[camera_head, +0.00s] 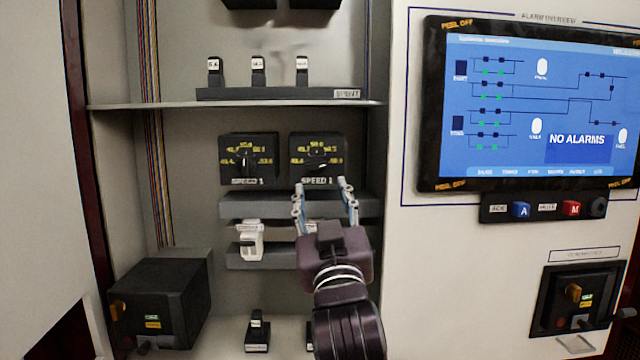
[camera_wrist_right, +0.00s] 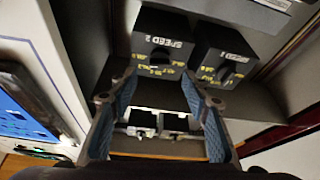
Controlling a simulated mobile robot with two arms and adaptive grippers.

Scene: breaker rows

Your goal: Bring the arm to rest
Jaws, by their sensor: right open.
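My right gripper (camera_head: 325,193) is inside the open cabinet, in front of the rail below the right speed box. Its two fingers point up and stand apart, with nothing between them in the head view. In the right wrist view the open fingers (camera_wrist_right: 155,100) frame a rail with small breakers (camera_wrist_right: 142,122) beyond them; I cannot tell whether they touch anything. My left gripper is not in view.
Two black speed boxes (camera_head: 248,158) sit under a shelf (camera_head: 230,105). A white breaker (camera_head: 250,242) is left of my gripper. A dark box (camera_head: 160,300) stands lower left. The alarm screen (camera_head: 540,110) and a handle panel (camera_head: 580,300) are on the right.

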